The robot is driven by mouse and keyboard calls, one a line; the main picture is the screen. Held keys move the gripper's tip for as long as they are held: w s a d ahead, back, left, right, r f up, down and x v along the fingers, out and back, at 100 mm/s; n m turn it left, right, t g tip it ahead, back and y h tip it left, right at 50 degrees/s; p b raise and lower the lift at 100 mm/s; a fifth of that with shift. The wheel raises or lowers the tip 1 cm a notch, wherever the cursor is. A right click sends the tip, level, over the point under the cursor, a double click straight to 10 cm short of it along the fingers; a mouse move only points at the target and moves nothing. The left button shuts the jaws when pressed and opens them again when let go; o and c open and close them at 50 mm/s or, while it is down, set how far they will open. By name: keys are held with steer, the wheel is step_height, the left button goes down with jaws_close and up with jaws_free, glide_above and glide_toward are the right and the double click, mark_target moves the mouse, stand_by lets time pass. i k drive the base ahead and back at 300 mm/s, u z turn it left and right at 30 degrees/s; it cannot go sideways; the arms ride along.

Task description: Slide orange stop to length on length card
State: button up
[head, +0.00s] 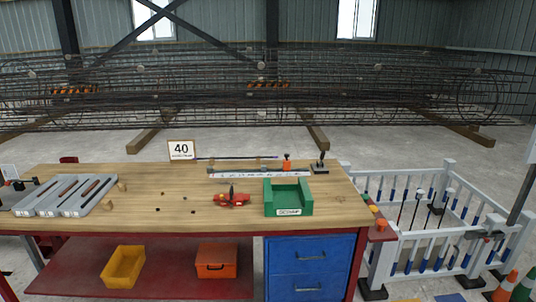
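The orange stop (287,164) stands upright at the back right of the wooden workbench, at the right part of a long pale measuring strip (246,172) with dark marks. The length card (181,149) is a white card in a wooden frame at the back edge of the bench, left of the strip. It reads "40", with smaller text below that I cannot read. The stop's exact reading on the strip is too small to tell. My gripper is not in view.
A red tool (232,198) and a green bin (288,197) sit in front of the strip. A black lever device (320,163) stands right of the stop. Grey trays (65,196) with bars lie at left. The bench's front middle is mostly clear.

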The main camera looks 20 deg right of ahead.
mark_target(286, 162)
steer(key=z, duration=0.9)
steer(key=k, duration=0.1)
steer(key=u, duration=2.35)
steer(key=k, duration=0.25)
steer(key=u, duration=2.35)
steer(key=k, duration=1.45)
steer(key=z, duration=0.1)
